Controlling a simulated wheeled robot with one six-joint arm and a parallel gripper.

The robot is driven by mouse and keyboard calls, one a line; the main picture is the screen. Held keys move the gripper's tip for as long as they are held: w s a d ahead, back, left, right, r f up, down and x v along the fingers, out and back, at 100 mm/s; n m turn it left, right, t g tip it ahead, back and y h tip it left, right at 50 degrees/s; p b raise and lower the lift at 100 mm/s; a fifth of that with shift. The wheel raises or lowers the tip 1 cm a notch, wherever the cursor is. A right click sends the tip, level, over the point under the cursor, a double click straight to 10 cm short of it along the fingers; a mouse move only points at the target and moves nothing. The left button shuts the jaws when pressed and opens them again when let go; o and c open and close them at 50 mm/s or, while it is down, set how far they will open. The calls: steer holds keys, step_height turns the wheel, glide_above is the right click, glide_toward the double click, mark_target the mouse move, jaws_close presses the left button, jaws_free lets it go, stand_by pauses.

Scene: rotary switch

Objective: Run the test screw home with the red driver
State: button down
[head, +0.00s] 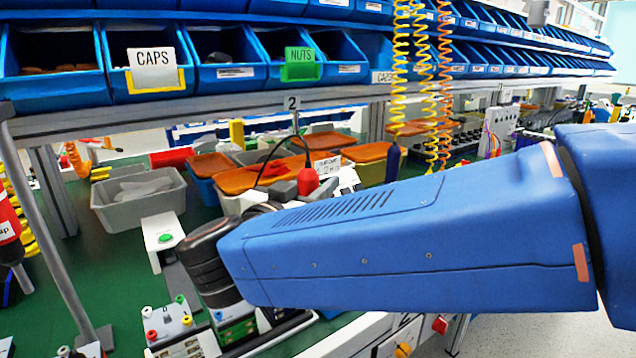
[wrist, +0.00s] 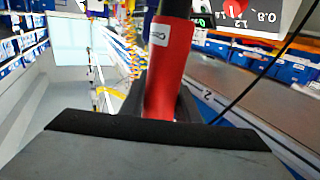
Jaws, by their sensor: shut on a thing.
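The red driver (wrist: 170,75), with a white label on its body, stands between the jaws of my gripper (wrist: 155,110) in the wrist view. The gripper is shut on it. The driver's far end runs out of the top of that view. In the head view my blue arm hides most of the gripper; a red body (head: 308,181) with a black cable shows just above the arm. A dial plate (wrist: 240,15) with a red knob and printed numbers is at the top right of the wrist view. I cannot make out the test screw in either view.
A white box with a green button (head: 165,238) and a panel with coloured knobs (head: 168,322) are on the green bench. A grey bin (head: 138,203) stands behind them. Coiled hoses (head: 425,80) hang at centre. Blue bins (head: 225,72) line the shelf above.

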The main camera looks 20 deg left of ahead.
steer(key=shift+f, duration=0.75)
stand_by(2.8)
steer(key=shift+r, duration=0.1)
step_height(320, 180, up, 4)
steer(key=shift+r, duration=0.2)
stand_by(0.8)
stand_by(0.3)
